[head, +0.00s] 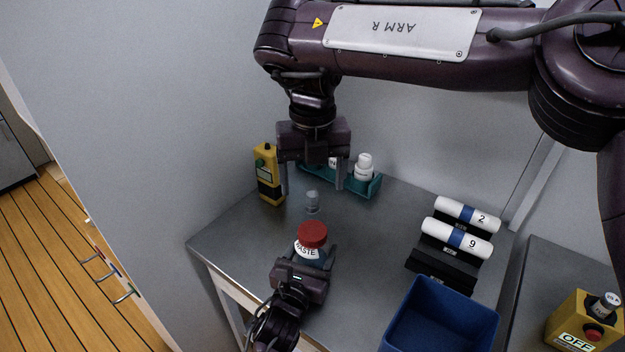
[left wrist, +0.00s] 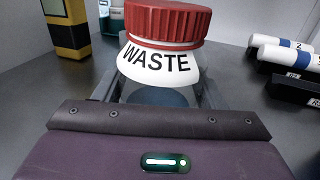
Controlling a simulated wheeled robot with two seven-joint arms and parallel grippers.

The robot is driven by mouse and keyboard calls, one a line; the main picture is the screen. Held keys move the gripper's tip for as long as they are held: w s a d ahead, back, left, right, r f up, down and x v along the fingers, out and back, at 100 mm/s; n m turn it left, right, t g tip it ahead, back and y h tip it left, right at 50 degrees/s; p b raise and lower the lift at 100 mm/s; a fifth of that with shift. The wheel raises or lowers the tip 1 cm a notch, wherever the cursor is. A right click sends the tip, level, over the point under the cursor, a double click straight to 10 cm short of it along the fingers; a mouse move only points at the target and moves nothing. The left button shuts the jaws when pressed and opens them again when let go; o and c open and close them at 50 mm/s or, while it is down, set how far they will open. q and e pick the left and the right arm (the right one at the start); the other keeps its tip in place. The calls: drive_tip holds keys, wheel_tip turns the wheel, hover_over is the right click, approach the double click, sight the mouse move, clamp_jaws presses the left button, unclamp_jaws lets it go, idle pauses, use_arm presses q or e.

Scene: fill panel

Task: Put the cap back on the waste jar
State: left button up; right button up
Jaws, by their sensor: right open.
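The waste jar (head: 308,251) stands on the grey bench, with a white WASTE label and a bluish lower body. The ribbed red cap (head: 312,234) sits on top of it. In the left wrist view the cap (left wrist: 167,22) is directly above the label (left wrist: 160,63); whether it is screwed tight does not show. My left gripper (head: 303,262) has its fingers on both sides of the jar, below the label, and appears shut on it. My right gripper (head: 312,185) is open and empty, above and behind the jar.
A yellow-black device (head: 267,175) and a teal rack (head: 362,188) with white bottles are at the back. Labelled white tubes (head: 456,238) lie on a black rack at right, behind a blue bin (head: 440,317).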

use_arm(q)
drive_tip(key=o, duration=0.5)
drive_tip(key=shift+o, duration=0.2)
drive_tip(key=v, duration=0.8)
drive_tip(key=shift+b, duration=0.4)
